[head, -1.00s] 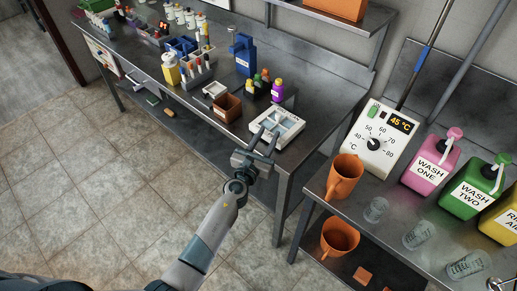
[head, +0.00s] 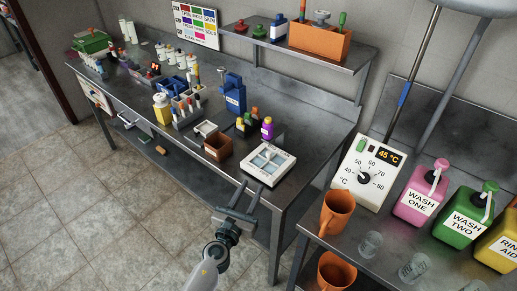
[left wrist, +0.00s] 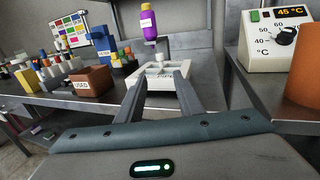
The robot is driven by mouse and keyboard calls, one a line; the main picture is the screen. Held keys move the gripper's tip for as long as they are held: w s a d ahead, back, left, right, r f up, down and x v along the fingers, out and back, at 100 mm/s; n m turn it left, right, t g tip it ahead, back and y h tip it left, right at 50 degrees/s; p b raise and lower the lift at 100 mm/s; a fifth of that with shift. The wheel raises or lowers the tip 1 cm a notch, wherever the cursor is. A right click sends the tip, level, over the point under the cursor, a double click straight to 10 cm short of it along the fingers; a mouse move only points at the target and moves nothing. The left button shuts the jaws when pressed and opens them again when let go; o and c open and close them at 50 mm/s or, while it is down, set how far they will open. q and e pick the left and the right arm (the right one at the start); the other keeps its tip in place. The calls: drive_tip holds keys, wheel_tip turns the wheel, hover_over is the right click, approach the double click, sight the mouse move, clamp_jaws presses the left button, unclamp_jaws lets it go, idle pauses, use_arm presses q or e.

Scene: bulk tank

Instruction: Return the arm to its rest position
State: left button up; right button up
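My left arm comes in from the bottom of the head view. Its gripper (head: 251,189) is at the front edge of the long steel bench (head: 320,140), just in front of a white four-pane tray (head: 248,170). The two fingers are apart with nothing between them. In the left wrist view the open fingers (left wrist: 157,90) point at the white tray (left wrist: 168,97), which lies beyond them on the bench. My right gripper is in neither view.
A brown box (head: 217,148), purple bottle (head: 267,128) and blue dispenser (head: 234,95) stand near the tray. On the right bench are a temperature controller (head: 350,180), an orange mug (head: 336,213) and wash jugs (head: 420,197). Tiled floor (head: 120,220) is open at left.

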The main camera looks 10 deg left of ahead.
use_arm(q)
drive_tip(key=shift+f, duration=0.15)
drive_tip(key=s+a+f+n+g+y+b, duration=0.1)
drive_tip(key=s+a+f+n+g+b, duration=0.15)
drive_tip(key=s+f+n, duration=0.75)
drive_tip(key=s+a+f+n+g+y+b, duration=0.1)
drive_tip(key=s+a+f+n+g, duration=0.2)
drive_tip(key=f, duration=1.4)
drive_tip(key=s+a+f+n+g+y+b, duration=0.1)
drive_tip(key=s+a+f+n+g+b, duration=0.15)
drive_tip(key=s+f+n, duration=0.75)
drive_tip(key=s+a+f+n+g+b, duration=0.1)
drive_tip(key=s+f+n, duration=0.3)
drive_tip(key=s+f, duration=0.4)
drive_tip(key=s+a+f+n+g+y+b, duration=0.1)
drive_tip(key=s+a+f+n+g, duration=0.3)
drive_tip(key=s, duration=1.1)
drive_tip(key=s+a+f+n+g+b, duration=0.1)
drive_tip(key=s+f+n, duration=0.4)
drive_tip(key=s+f, duration=0.6)
drive_tip(key=shift+s+a+f+g, duration=0.15)
drive_tip(key=shift+a+f+g, duration=0.2)
drive_tip(key=shift+a+g, duration=0.65)
drive_tip(key=shift+d, duration=0.3)
